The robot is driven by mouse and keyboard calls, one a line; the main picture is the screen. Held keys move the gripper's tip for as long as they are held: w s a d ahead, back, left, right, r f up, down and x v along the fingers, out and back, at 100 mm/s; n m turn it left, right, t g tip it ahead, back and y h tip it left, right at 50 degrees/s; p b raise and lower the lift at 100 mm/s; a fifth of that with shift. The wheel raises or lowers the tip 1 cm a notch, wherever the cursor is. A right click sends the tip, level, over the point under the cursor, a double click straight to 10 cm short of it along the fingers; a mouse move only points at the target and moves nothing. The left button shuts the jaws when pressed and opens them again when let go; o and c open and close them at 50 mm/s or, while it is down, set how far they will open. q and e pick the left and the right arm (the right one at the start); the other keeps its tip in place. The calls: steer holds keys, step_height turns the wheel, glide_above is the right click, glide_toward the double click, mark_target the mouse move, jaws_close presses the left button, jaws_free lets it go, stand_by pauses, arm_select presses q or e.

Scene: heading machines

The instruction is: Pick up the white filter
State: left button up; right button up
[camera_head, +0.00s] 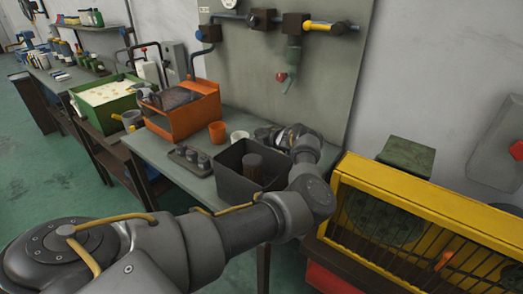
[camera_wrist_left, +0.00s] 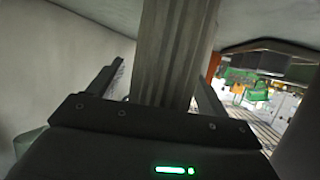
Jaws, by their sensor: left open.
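A small white cylinder (camera_head: 238,137), which looks like the white filter, stands on the grey workbench (camera_head: 150,143) beside an orange cup (camera_head: 217,132). My left gripper (camera_head: 268,135) is low over the bench, just right of the white cylinder and behind a dark bin. In the left wrist view a pale grey, ribbed column (camera_wrist_left: 178,45) rises between the two spread fingers of my left gripper (camera_wrist_left: 160,85). It looks like the pleated filter seen close up. The fingers are open, and I see no clear contact. My right gripper is not in view.
The dark open bin (camera_head: 228,180) with a cylinder inside stands in front of my left gripper. A tray of dark parts (camera_head: 190,158) and an orange box (camera_head: 183,118) are to the left. A yellow-framed cage (camera_head: 450,215) stands at right. The wall panel (camera_head: 300,85) rises behind.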

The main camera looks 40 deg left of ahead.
arm_select(q)
steer(key=shift+d+r, duration=0.1)
steer(key=shift+r, duration=0.1)
steer(key=shift+c, duration=0.9)
steer(key=c, duration=0.9)
